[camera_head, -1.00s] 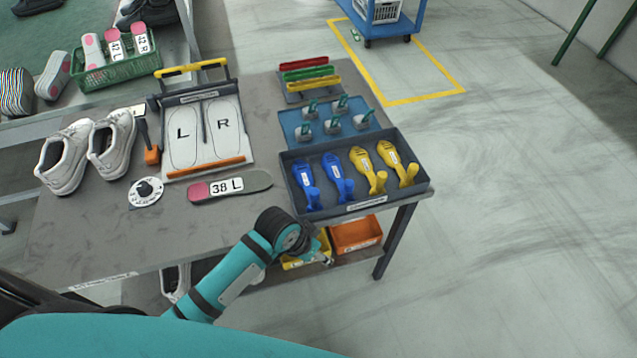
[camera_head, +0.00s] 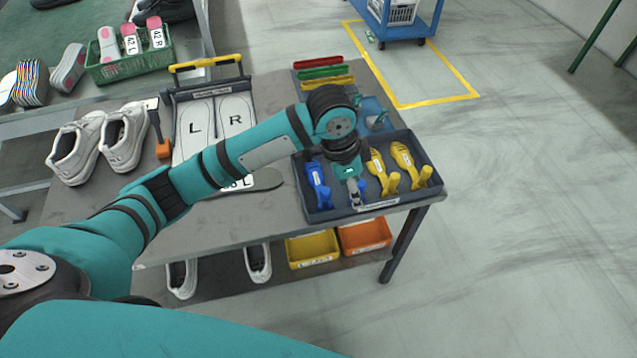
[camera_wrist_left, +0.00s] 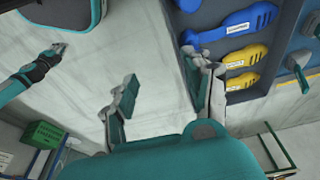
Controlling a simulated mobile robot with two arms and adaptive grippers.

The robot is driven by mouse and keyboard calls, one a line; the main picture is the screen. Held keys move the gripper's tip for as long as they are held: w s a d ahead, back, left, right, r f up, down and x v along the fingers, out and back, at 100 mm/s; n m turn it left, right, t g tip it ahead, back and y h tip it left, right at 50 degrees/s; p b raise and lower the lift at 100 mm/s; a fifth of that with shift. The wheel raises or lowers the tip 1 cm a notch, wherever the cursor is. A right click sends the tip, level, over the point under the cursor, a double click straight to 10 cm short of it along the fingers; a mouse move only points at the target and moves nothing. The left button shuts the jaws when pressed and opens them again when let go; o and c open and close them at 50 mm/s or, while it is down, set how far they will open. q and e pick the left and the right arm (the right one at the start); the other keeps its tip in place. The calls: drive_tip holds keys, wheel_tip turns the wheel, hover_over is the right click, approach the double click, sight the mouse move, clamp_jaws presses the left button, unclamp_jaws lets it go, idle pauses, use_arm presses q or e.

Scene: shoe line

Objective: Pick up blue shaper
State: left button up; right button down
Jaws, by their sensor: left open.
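Two blue shapers lie in the dark tray (camera_head: 415,203). The left blue shaper (camera_head: 318,186) shows in the head view; the second is mostly hidden behind my left gripper (camera_head: 353,192). In the left wrist view, a blue shaper (camera_wrist_left: 238,27) lies with its narrow end close to one finger. My left gripper (camera_wrist_left: 163,88) is open and empty, its fingers spread above the tray's near edge; contact cannot be told. My right gripper (camera_wrist_left: 57,49) appears small and far off in the left wrist view, its jaws unclear.
Two yellow shapers (camera_head: 383,172) lie to the right in the same tray. A blue tray (camera_head: 375,107) with small tools stands behind it. White shoes (camera_head: 125,137) and an L/R board (camera_head: 232,118) are on the left.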

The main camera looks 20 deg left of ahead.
use_arm(q)
drive_tip(key=w+a+r+m+y, duration=0.1)
drive_tip(key=w+a+r+y, duration=0.1)
drive_tip(key=a+r, duration=0.5)
approach(326, 190)
drive_tip(key=shift+g+y, duration=0.3)
drive_tip(key=shift+g, duration=0.1)
drive_tip(key=f, duration=0.6)
drive_tip(key=shift+w+d+p, duration=0.1)
drive_tip(key=shift+w+p, duration=0.1)
drive_tip(key=shift+p, duration=0.1)
drive_tip(key=shift+w+f+p, duration=0.15)
drive_tip(key=shift+f+p, duration=0.1)
drive_tip(key=shift+f, duration=1.15)
drive_tip(key=shift+w+f+p, duration=0.1)
drive_tip(key=shift+f+p, duration=0.15)
drive_tip(key=shift+f, duration=1.1)
clamp_jaws()
